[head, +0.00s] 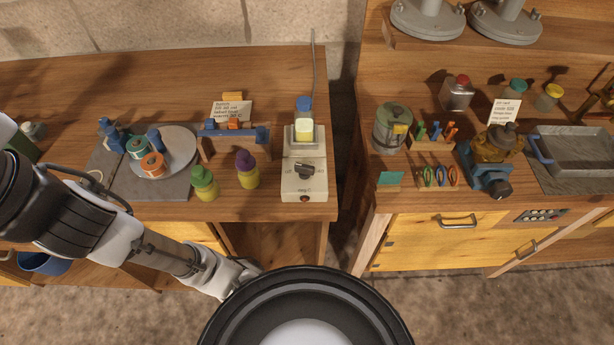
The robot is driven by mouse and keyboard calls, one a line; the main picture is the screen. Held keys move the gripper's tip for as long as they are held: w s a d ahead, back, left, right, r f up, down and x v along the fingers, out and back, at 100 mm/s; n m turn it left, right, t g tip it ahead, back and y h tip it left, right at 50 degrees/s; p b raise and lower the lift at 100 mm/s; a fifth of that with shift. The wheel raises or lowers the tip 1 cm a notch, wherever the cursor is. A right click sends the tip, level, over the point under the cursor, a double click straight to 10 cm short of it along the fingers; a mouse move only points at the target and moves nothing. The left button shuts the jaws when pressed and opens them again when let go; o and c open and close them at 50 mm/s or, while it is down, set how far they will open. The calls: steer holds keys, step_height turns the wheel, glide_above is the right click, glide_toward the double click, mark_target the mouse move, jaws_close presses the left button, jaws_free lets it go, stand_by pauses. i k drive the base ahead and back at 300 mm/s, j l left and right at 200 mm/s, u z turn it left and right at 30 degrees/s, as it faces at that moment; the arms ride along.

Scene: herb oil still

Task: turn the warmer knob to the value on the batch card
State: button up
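The warmer (292,186) is a pale box near the front edge of the left bench. Its dark knob (305,172) sits on the front panel, with small markings around it that are too small to read. A bottle with a blue cap and pale yellow contents (304,128) stands on the back of the warmer. A white card with printed lines (231,110) stands behind a small wooden rack, left of the warmer. Another white card (505,111) stands on the right bench. I cannot read the value on either. My arm reaches in from the left, below the bench front; its gripper is not visible.
Green-capped (204,184) and purple-capped (247,170) bottles stand close left of the warmer. A round grey plate (180,140) holds spools farther left. A gap separates the benches. The right bench holds a canister (392,128), a blue clamp (487,178) and a metal tray (580,155).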

mark_target(305, 171)
steer(key=k+j, duration=0.1)
steer(key=j, duration=0.3)
steer(key=k+j, duration=0.1)
steer(key=j, duration=0.25)
steer(key=k+j, duration=0.15)
steer(key=j, duration=0.25)
steer(key=i+z, duration=0.05)
